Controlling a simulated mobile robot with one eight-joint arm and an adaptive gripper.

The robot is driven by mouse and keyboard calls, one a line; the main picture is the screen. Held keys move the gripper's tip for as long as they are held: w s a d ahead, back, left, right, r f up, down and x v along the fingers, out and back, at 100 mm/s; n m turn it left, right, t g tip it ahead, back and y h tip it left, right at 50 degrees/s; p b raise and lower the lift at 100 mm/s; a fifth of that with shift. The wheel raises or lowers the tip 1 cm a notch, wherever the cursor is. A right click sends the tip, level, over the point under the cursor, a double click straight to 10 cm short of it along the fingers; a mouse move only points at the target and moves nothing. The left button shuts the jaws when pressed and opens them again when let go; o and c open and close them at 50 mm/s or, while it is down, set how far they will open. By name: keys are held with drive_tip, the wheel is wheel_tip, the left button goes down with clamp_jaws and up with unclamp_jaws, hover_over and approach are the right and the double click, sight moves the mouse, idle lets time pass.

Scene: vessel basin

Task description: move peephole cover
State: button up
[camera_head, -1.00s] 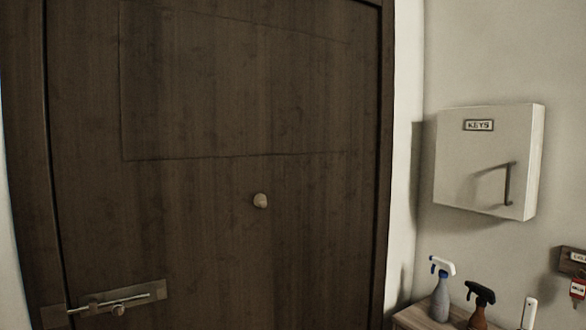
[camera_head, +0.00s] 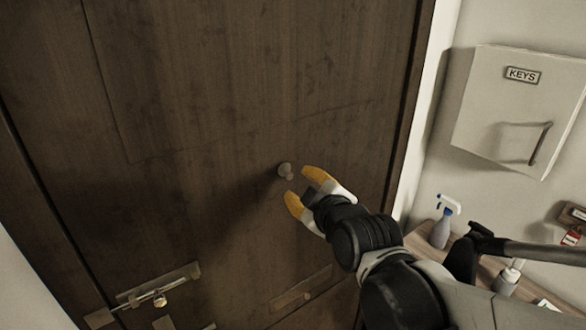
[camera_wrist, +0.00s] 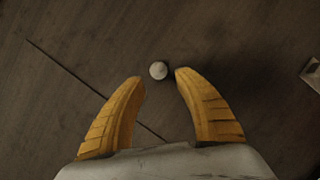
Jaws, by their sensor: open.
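The peephole cover (camera_head: 285,170) is a small round pale knob on the dark wooden door (camera_head: 220,90). In the wrist view the cover (camera_wrist: 158,70) lies just beyond the fingertips, about midway between them. My gripper (camera_head: 304,184) has yellow fingers and is open and empty. In the head view its fingertips are just below and right of the cover. In the wrist view my gripper (camera_wrist: 160,80) spreads its two fingers (camera_wrist: 112,120) wide. I cannot tell the exact gap between the fingertips and the cover.
A metal slide bolt (camera_head: 158,291) is on the door at lower left. A white key box (camera_head: 520,105) hangs on the right wall. A spray bottle (camera_head: 440,232) and other bottles stand on a wooden surface (camera_head: 424,232) at lower right, partly behind my arm.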

sight(290, 177)
drive_tip(key=x, duration=0.8)
drive_tip(key=shift+w, duration=0.2)
clamp_jaws()
